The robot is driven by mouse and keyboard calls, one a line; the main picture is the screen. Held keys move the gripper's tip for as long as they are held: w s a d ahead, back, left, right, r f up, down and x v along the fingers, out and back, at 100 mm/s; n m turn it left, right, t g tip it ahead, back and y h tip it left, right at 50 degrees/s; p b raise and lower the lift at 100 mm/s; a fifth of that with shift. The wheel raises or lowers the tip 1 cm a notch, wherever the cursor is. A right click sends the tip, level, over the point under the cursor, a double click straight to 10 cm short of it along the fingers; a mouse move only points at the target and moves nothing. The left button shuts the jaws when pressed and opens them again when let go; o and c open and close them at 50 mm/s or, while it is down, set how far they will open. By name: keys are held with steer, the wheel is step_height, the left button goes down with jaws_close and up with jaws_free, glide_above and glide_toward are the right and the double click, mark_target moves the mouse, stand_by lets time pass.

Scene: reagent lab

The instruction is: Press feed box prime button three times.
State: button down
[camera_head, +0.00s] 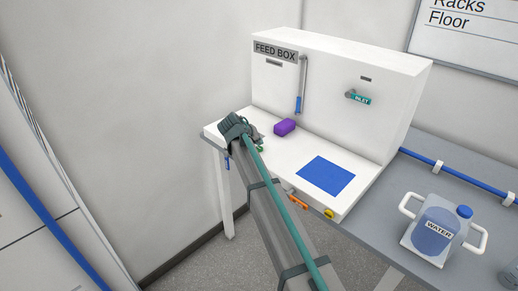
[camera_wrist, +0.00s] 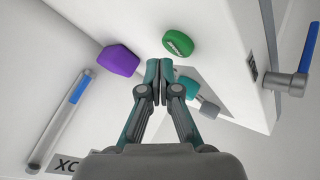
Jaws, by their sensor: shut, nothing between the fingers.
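The feed box (camera_head: 345,95) is a white cabinet with a flat white deck in front, labelled FEED BOX (camera_head: 275,51). My gripper (camera_wrist: 158,72) is over the deck's left part, fingers shut together and empty. In the wrist view a round green button (camera_wrist: 178,43) with small unreadable writing lies just beyond and right of the fingertips, with a visible gap in the picture. Whether it is the prime button cannot be read. A purple block-like part (camera_wrist: 118,60) is left of the fingertips; it also shows on the deck in the head view (camera_head: 285,127). The fingertips partly cover a teal part (camera_wrist: 188,87).
A blue square (camera_head: 326,175) lies on the deck. A pipe with a blue section (camera_head: 298,104) and an INLET fitting (camera_head: 360,98) are on the cabinet. Orange (camera_head: 298,202) and yellow (camera_head: 329,213) parts edge the front. A WATER jug (camera_head: 437,230) stands right.

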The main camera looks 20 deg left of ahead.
steer(key=shift+r+p, duration=0.85)
steer(key=shift+r, duration=1.65)
stand_by(0.3)
